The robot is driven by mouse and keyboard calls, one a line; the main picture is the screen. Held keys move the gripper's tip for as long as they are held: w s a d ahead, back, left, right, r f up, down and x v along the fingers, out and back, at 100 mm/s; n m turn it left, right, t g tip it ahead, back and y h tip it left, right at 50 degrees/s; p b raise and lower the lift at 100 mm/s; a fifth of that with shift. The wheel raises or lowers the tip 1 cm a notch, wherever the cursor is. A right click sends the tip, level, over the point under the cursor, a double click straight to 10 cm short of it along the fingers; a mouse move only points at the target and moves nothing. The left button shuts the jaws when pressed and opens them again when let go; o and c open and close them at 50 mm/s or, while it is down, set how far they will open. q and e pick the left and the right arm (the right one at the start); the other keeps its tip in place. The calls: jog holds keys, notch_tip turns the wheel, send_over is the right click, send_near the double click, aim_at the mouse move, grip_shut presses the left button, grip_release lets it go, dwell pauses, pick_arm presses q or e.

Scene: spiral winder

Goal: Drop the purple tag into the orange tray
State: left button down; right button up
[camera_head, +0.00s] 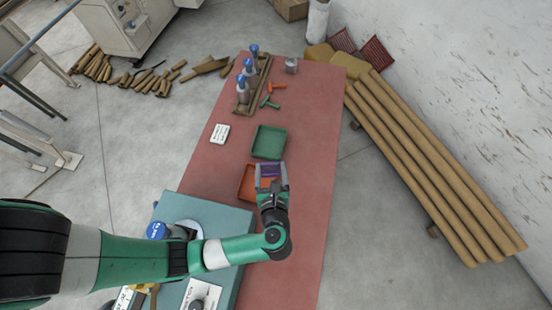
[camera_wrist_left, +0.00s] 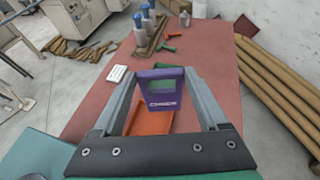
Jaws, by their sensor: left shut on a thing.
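The purple tag (camera_wrist_left: 162,93) is held upright between the two fingers of my left gripper (camera_wrist_left: 162,88) in the left wrist view. It has a small greenish window and light lettering. In the head view my left gripper (camera_head: 270,170) is over the right part of the orange tray (camera_head: 246,184), with the purple tag (camera_head: 269,171) between its fingers. The orange tray (camera_wrist_left: 150,122) shows below and behind the tag in the wrist view. The tag appears to be above the tray; the gripper and arm hide part of the tray. My right gripper is not in view.
A green tray (camera_head: 268,142) stands just beyond the orange one on the red table (camera_head: 312,120). Farther back are a white label card (camera_head: 220,133), blue-topped bottles in a wooden rack (camera_head: 241,108), and green and orange tools. A teal case (camera_head: 205,212) stands at the near left.

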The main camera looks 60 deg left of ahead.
pick_arm(q)
jog(key=s+a+f+n+g+b, duration=0.1)
jog(key=a+f+b, duration=0.4)
jog(key=f, duration=0.2)
jog(key=a+f+n+g+y+b, duration=0.1)
jog(key=a+f+n+g+b, duration=0.1)
jog(key=a+f+b, duration=0.2)
notch_tip(320, 180, down, 4)
jog(key=shift+s+a+r+b, duration=0.2)
jog(key=shift+s+a+b, duration=0.2)
jog(key=shift+b, duration=0.7)
notch_tip(320, 180, down, 6)
jog(key=b, duration=0.5)
jog(key=shift+d, duration=0.15)
grip_release()
